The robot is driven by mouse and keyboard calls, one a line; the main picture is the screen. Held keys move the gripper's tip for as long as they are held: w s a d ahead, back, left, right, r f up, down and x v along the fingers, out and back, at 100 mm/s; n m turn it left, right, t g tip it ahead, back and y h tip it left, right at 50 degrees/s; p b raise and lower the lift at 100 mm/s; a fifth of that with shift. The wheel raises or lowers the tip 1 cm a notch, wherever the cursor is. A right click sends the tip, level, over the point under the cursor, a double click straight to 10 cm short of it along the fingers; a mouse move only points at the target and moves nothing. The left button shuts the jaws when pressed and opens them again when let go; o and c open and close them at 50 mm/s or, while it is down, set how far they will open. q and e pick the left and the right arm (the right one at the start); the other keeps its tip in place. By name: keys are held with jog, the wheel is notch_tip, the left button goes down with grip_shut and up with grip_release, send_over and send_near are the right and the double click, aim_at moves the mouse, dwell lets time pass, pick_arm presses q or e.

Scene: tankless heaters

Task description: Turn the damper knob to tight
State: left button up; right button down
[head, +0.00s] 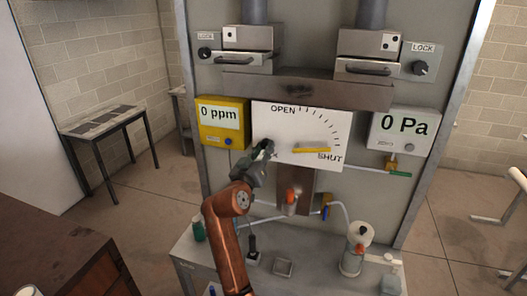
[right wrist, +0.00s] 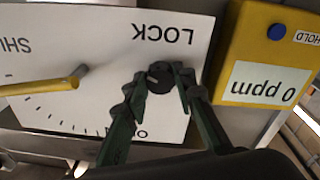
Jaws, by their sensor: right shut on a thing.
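A white damper plate (head: 318,125) with the words OPEN and SHUT and a row of tick marks stands in the middle of the panel. Its yellow lever (head: 312,150) lies nearly level, pointing at the SHUT end. In the right wrist view, a black round knob (right wrist: 159,78) sits on the plate beside the word LOCK, seen upside down. My right gripper (head: 264,148) is at the plate's lower left corner, its green fingers shut around this knob. The fingers hide most of the knob in the head view. My left gripper is not in view.
A yellow "0 ppm" box (head: 222,122) is close left of my right gripper. A white "0 Pa" box (head: 402,131) is at the right. Two more black LOCK knobs, left (head: 205,53) and right (head: 420,68), sit higher up. A bench (head: 300,265) with small items stands below.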

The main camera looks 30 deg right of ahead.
jog(key=shift+f, duration=0.1)
jog(key=c, duration=1.6)
grip_release()
jog(key=shift+s+a, duration=0.15)
jog(key=shift+a, duration=0.1)
jog(key=v, duration=1.1)
jog(key=shift+s, duration=0.25)
jog(key=shift+a, duration=0.15)
